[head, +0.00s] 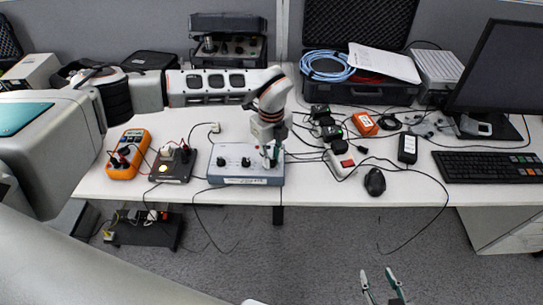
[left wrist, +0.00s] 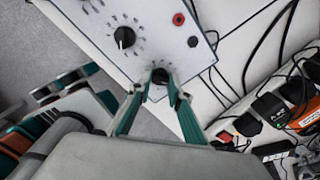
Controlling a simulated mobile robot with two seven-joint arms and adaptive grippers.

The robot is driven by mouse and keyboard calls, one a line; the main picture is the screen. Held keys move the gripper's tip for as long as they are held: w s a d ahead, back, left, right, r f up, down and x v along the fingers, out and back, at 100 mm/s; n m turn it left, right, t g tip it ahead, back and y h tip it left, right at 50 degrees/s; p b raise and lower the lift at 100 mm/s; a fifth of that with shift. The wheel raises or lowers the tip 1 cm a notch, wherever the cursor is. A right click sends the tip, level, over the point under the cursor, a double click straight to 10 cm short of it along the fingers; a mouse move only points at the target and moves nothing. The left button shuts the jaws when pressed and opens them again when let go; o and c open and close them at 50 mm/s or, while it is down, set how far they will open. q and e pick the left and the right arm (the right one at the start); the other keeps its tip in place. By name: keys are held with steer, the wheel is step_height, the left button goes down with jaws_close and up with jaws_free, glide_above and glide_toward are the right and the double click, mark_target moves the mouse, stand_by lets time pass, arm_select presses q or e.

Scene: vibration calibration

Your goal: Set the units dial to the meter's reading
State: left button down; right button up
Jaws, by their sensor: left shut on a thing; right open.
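The grey-white dial box (head: 232,173) stands near the front edge of the table, with a black left dial (head: 221,161) and a black middle dial (head: 245,162). My left gripper (head: 270,161) is over the box's right part and hides the dial there. In the left wrist view, its green-tipped fingers are shut on a black dial (left wrist: 160,75), with another black dial (left wrist: 124,38) beside it. The dial markings are too small to read. The orange meter (head: 128,152) lies at the left; its reading is unclear. My right gripper (head: 383,283) is open and empty, low in the picture.
A small black box (head: 173,164) with cables stands between meter and dial box. A red-switched power strip (head: 342,163), mouse (head: 375,182), keyboard (head: 487,167) and monitor (head: 497,75) are to the right. Loose cables cross the table.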

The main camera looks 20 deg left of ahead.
mark_target(272, 160)
arm_select(q)
steer(key=shift+w+r+n, duration=0.1)
steer(key=shift+n, duration=0.5)
steer(key=c, duration=1.8)
jaws_free()
steer(key=shift+c, duration=0.2)
step_height(272, 160, up, 12)
